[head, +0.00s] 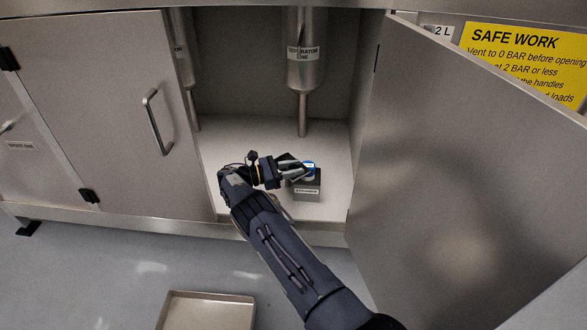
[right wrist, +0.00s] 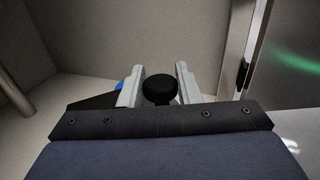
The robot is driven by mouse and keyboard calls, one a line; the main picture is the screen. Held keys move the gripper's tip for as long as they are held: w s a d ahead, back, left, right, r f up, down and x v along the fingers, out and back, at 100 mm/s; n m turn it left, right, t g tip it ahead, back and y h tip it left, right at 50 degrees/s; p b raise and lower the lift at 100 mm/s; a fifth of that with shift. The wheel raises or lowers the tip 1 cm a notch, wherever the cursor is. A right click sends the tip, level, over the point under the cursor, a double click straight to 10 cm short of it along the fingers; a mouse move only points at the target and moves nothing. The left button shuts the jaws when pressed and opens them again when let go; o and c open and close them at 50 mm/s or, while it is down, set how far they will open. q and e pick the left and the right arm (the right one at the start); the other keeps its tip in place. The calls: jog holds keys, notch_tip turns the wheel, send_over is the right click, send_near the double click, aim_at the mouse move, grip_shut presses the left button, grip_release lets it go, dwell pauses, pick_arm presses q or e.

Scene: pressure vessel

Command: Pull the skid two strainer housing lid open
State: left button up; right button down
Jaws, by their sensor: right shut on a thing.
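The strainer housing (head: 314,183) is a small dark box with a pale label on its front, on the floor of the open cabinet. A blue round part (head: 310,165) shows at its top; a bit of blue also shows in the right wrist view (right wrist: 120,85). My right gripper (head: 297,170) reaches in over the box from the front left. In the right wrist view its two fingers stand either side of a round black knob (right wrist: 160,89), shut on it. A dark flat part (right wrist: 92,103) lies left of the fingers. My gripper hides much of the lid, so its angle is unclear. My left gripper is out of view.
The right cabinet door (head: 450,170) stands wide open; the left door (head: 110,110) with its bar handle is shut. A labelled steel vessel (head: 306,50) and its pipe hang behind the housing. A shallow tray (head: 208,312) lies on the floor. A yellow safety sign (head: 525,60) is at right.

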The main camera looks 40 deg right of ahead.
jog(key=c, duration=1.1)
grip_release()
jog(key=shift+r, duration=0.15)
jog(key=shift+r, duration=0.35)
notch_tip(320, 180, up, 3)
jog(key=shift+a+r+p, duration=0.1)
jog(key=shift+p, duration=1)
jog(key=s+a+r+p, duration=0.2)
jog(key=s+r, duration=0.1)
jog(key=s+a+r+p, duration=0.3)
jog(key=s, duration=0.1)
jog(key=s+a+r+p, duration=0.2)
jog(key=s+a+p, duration=0.1)
jog(key=s, duration=0.1)
jog(key=shift+s+a+r, duration=0.1)
jog(key=shift+s+r, duration=0.05)
jog(key=shift+r, duration=0.25)
